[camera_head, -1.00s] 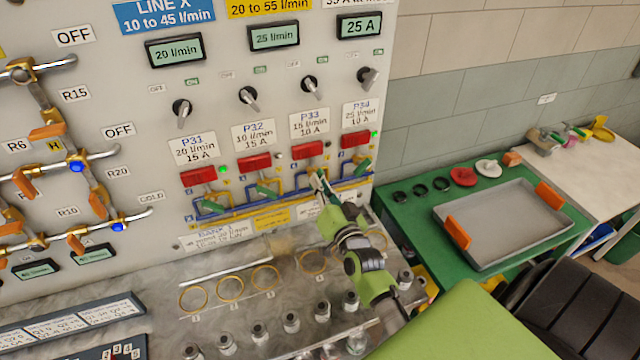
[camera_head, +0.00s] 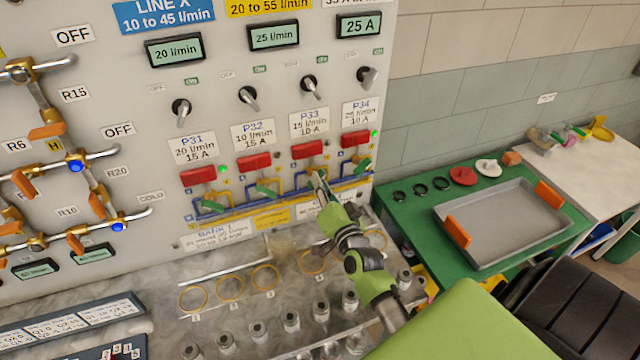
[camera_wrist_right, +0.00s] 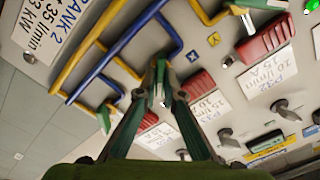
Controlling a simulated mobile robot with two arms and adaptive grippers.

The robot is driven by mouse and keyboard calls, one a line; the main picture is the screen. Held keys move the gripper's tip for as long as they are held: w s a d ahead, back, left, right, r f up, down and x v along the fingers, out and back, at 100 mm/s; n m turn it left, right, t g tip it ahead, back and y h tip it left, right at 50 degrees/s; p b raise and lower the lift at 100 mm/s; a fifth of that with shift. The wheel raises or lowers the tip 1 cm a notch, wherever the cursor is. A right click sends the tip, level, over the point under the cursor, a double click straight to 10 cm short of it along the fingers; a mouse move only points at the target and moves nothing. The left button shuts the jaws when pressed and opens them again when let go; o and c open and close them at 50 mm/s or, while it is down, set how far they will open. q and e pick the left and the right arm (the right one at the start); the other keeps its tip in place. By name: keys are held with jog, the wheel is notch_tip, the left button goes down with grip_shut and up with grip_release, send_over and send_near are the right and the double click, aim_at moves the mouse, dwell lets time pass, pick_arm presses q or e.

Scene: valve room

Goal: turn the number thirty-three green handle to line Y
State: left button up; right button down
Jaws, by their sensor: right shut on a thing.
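My right gripper (camera_head: 318,182) reaches up to the panel below the P33 label (camera_head: 310,122) and its red block (camera_head: 309,149). The handle sits among the blue pipe (camera_wrist_right: 133,32) and yellow pipe (camera_wrist_right: 88,48). A small blue tag (camera_wrist_right: 193,56) and a yellow tag (camera_wrist_right: 213,39) are beside it. My left gripper is not in view.
Neighbouring green handles of P32 (camera_head: 266,189), P31 (camera_head: 211,205) and P34 (camera_head: 363,165) are close by. Below is a metal ledge with rings (camera_head: 266,278) and several pegs (camera_head: 322,311). A grey tray (camera_head: 505,222) is on the green table at right.

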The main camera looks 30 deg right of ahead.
jog(key=c, duration=2.2)
grip_release()
jog(key=shift+o, duration=0.2)
jog(key=v, duration=1.2)
jog(key=shift+w+a, duration=0.1)
jog(key=shift+w, duration=0.05)
